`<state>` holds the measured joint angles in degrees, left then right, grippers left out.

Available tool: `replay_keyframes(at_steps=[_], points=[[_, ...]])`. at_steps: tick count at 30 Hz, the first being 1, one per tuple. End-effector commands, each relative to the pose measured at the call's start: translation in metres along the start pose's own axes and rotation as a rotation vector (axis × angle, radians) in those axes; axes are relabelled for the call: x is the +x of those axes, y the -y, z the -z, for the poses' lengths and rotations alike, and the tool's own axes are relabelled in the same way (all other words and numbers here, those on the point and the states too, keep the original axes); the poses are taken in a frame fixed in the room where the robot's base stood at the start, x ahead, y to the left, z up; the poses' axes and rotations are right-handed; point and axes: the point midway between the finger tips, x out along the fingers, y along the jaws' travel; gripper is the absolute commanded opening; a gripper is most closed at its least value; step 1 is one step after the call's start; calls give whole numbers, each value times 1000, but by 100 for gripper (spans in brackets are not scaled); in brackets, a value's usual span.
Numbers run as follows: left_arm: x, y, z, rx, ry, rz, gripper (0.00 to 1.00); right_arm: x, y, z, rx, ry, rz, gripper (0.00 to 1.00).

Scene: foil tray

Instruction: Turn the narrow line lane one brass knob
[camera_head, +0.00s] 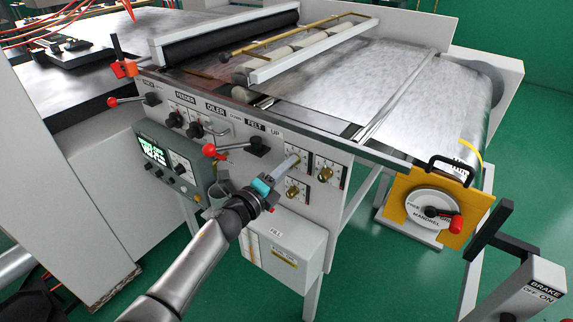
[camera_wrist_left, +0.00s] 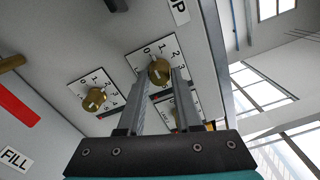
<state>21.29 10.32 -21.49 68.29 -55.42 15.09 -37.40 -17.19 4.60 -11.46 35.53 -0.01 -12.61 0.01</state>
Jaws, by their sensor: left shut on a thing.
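Several small brass knobs with numbered white dial plates sit on the machine's grey front panel (camera_head: 240,140). My left gripper (camera_head: 294,162) reaches the upper left knob, and its narrow fingers cover most of that dial in the head view. In the left wrist view this brass knob (camera_wrist_left: 159,70) sits between the two fingertips (camera_wrist_left: 160,78), which are shut on it. The upper right knob (camera_head: 326,174) and the lower left knob (camera_head: 292,190) are free. In the left wrist view one free knob (camera_wrist_left: 95,98) shows at left; another is partly hidden behind the fingers.
A red-balled lever (camera_head: 210,150) and a grey display box (camera_head: 170,160) are left of my gripper. A white box (camera_head: 285,250) labelled FILL is below it. A yellow mandrel plate (camera_head: 400,200) stands at right.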

Motion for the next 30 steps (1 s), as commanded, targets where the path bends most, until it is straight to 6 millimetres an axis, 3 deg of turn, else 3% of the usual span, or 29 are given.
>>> replay_keyframes(at_steps=[10,27,28,30], points=[[0,0,0,-147,-1,-1,0,-6,0,0,0,0,0,67],[0,0,0,-175,0,0,0,-7,0,0,0,0,0,67],[0,0,0,-175,-1,0,37,-7,0,0,0,0,0,67],[0,0,0,-175,0,0,45,-7,0,0,0,0,0,67]])
